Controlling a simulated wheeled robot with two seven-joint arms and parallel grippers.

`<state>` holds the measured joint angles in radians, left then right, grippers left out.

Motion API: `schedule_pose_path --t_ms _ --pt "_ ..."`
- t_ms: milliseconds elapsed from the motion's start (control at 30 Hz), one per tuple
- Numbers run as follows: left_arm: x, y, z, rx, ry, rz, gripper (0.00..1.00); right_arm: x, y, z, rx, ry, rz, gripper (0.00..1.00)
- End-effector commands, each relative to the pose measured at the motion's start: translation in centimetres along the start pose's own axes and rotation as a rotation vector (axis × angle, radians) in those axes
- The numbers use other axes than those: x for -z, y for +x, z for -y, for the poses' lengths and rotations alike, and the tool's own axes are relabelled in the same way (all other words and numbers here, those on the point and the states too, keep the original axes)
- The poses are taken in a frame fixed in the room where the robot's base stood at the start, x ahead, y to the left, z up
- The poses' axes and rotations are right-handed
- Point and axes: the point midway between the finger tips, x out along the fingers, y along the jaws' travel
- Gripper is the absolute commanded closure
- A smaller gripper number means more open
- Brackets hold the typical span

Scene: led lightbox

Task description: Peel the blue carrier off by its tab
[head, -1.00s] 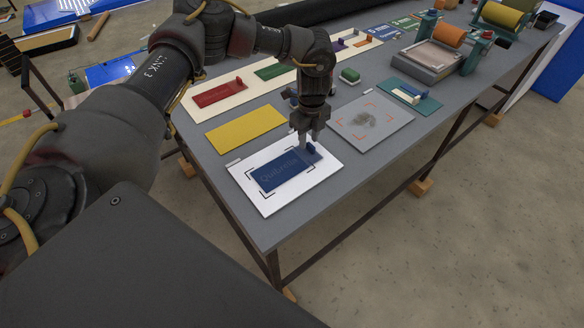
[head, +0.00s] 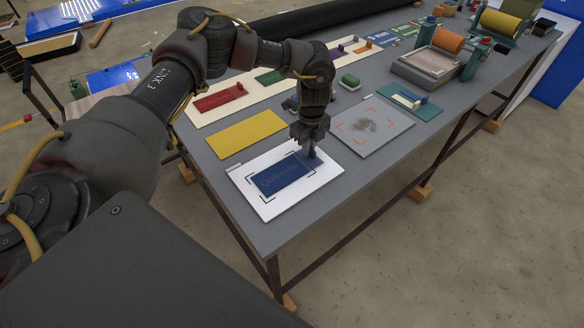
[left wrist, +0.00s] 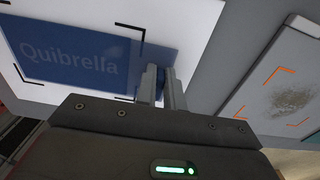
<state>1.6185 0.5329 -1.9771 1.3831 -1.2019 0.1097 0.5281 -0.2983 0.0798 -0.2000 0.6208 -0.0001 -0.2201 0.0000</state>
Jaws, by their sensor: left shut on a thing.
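The blue carrier (head: 278,178) lies flat on a white panel (head: 266,209) with dark corner marks, at the near end of the grey table. In the left wrist view the carrier (left wrist: 70,60) shows the pale word "Quibrella". My left gripper (head: 308,152) points down at the carrier's right end. In the left wrist view its fingers (left wrist: 163,90) are shut on the blue tab (left wrist: 152,84), which is mostly hidden between them. I cannot see any part of the carrier lifted from the panel. My right gripper is not in view.
A yellow sheet (head: 245,134) lies behind the white panel. A grey plate (head: 390,134) with orange corner marks and a dark smudge lies to the right. A teal board (head: 425,110) and a roller stand (head: 440,60) are farther back. The table's front edge is close.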

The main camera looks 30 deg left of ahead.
Motion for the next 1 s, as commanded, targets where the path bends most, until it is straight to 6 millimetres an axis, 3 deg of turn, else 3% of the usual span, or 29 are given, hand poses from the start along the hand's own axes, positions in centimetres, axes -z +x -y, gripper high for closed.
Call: schedule_pose_path --t_ms 667,1000 --pt "0.0 -1.5 -0.1 0.0 0.0 0.0 1.0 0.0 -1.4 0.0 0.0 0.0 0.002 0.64" --pt "0.1 -3.9 -0.7 -0.001 0.001 -0.001 1.0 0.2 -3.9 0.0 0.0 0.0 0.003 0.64"
